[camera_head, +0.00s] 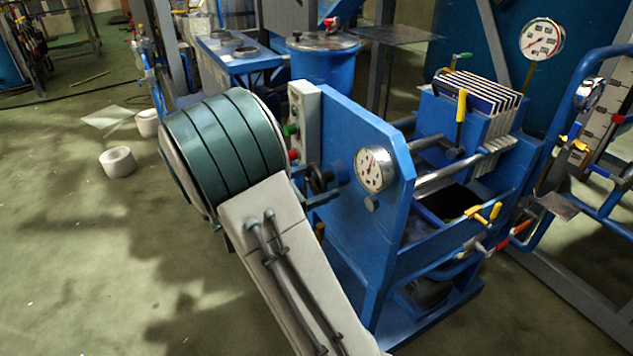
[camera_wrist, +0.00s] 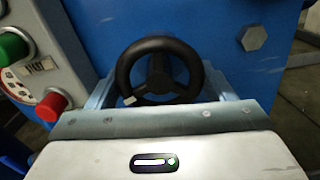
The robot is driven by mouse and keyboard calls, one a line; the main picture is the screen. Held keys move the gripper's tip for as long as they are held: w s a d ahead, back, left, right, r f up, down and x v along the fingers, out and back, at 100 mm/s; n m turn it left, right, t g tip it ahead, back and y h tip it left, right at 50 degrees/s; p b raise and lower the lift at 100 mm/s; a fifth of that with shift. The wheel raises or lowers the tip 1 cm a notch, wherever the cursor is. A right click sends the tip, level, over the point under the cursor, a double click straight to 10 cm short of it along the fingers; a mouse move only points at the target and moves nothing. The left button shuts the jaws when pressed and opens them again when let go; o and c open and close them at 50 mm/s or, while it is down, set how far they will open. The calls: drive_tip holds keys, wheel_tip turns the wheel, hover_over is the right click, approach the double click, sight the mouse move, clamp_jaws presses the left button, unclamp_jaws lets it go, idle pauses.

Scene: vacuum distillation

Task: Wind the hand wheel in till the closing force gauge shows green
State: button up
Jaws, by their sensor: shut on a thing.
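The black hand wheel (camera_head: 319,179) sits on the blue end plate of the press, and it fills the middle of the wrist view (camera_wrist: 160,71). My gripper (camera_wrist: 160,88) is shut on the wheel, with one finger on each side of its rim. In the head view my gripper (camera_head: 319,190) is at the wheel, partly hidden by my arm. A round white gauge (camera_head: 374,169) with red marks is on the end plate right of the wheel. Its needle is too small to read, and I cannot tell whether it shows green.
A grey control box (camera_head: 305,115) with green and red buttons stands close left of the wheel. A second gauge (camera_head: 541,38) is at the upper right. Several pale plates (camera_head: 490,95) stand in the press.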

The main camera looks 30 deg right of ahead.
drive_tip(key=o, duration=1)
drive_tip(key=a+p, duration=0.1)
drive_tip(key=a, duration=0.3)
drive_tip(key=a+p, duration=0.1)
drive_tip(key=a, duration=0.4)
drive_tip(key=a+p, duration=0.1)
drive_tip(key=a, duration=0.3)
drive_tip(key=shift+s+a, duration=0.25)
drive_tip(key=shift+a, duration=0.15)
